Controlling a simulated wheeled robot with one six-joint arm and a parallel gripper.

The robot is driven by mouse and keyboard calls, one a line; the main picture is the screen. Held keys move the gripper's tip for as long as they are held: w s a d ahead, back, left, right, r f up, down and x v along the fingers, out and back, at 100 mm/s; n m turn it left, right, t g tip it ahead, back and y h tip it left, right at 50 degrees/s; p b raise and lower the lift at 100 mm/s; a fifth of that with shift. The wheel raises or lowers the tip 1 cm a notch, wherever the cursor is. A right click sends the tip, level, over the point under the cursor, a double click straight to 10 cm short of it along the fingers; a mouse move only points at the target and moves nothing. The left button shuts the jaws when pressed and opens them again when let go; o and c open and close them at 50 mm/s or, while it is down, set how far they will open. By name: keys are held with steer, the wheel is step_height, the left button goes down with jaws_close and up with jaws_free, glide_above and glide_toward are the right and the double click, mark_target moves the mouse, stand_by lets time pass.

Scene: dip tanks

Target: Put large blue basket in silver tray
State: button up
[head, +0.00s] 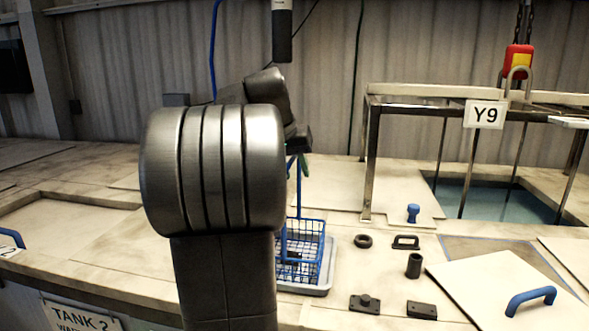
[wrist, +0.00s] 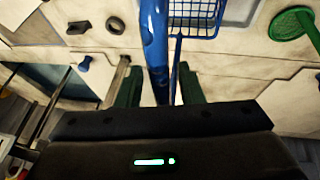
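The large blue basket (head: 302,240) is a wire basket with a tall blue handle, right of my arm in the head view. It appears upright in or just over the silver tray (head: 326,277); I cannot tell whether it touches the tray's floor. My arm hides its left part. My gripper (head: 304,165) is at the top of the handle. The basket's mesh (wrist: 197,12) shows beyond, at the top.
A black ring (head: 363,241), a black cylinder (head: 414,265) and dark blocks lie right of the tray. A lid with a blue handle (head: 531,299) is at the right front. A metal frame marked Y9 (head: 485,114) stands over an open tank. A green round item (wrist: 291,22) shows in the wrist view.

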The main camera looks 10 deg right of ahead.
steer(key=v, duration=1.2)
